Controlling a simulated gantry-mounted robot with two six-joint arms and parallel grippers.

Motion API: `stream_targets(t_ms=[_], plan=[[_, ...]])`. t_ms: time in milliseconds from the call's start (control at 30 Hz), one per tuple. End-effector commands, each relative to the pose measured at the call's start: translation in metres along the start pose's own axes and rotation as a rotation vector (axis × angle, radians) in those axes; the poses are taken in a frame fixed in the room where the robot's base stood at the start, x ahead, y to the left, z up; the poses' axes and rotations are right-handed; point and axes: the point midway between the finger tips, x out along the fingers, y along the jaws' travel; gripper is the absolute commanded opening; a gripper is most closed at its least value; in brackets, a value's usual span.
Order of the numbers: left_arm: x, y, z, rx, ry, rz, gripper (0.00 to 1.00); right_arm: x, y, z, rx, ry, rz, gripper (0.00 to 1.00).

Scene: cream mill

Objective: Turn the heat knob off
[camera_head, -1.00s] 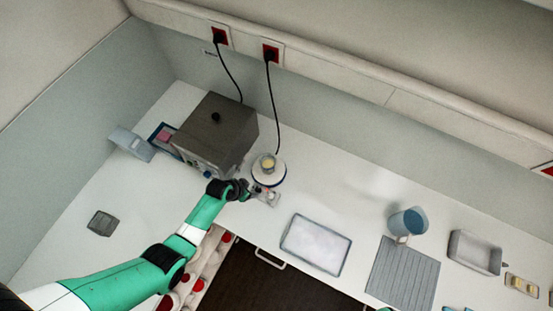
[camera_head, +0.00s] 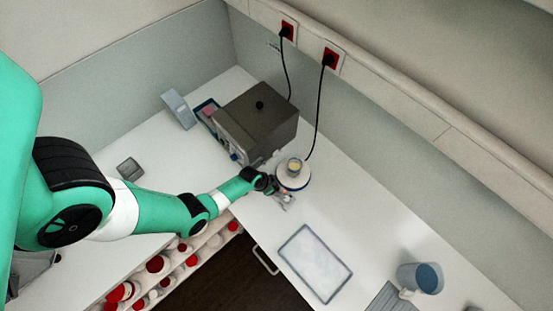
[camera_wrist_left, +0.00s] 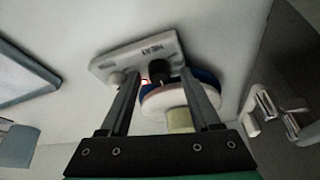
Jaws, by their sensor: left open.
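The hot plate (camera_head: 293,183) stands on the white counter, with a small vessel of yellowish cream (camera_head: 294,165) on top. In the left wrist view its pale front panel (camera_wrist_left: 150,50) reads "HEAT". A black knob (camera_wrist_left: 160,73) sits by that label, a paler knob (camera_wrist_left: 116,78) is left of it, and a small red light (camera_wrist_left: 144,82) glows between them. My left gripper (camera_wrist_left: 161,76) is open, its fingers on either side of the black knob in the picture. I cannot tell whether they touch it. In the head view the gripper (camera_head: 272,191) is at the plate's front.
A dark grey box-shaped appliance (camera_head: 255,122) stands close behind and left of the hot plate. A pale tray (camera_head: 315,262) lies to the right, with a blue mug (camera_head: 420,277) beyond it. Black cables run to wall sockets. Red-lidded jars (camera_head: 155,264) fill an open drawer below.

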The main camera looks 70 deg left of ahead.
Motion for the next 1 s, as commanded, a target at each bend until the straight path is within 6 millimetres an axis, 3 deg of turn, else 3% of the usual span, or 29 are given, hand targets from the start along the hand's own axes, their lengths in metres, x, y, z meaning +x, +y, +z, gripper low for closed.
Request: stream_targets(t_ms=[33, 400, 1000], plan=[[-0.0003, 0.0000, -0.0002, 0.000, 0.000, 0.000, 0.64, 0.0002, 0.0000, -0.0004, 0.000, 0.001, 0.000, 0.45], [-0.0003, 0.0002, -0.0003, 0.000, 0.000, 0.000, 0.00, 0.0002, 0.0001, -0.0004, 0.000, 0.001, 0.000, 0.45], [-0.0005, 0.0014, -0.0002, -0.106, -0.003, -0.045, 0.00, 0.0023, 0.0001, -0.0022, 0.000, 0.000, 0.000, 0.45]])
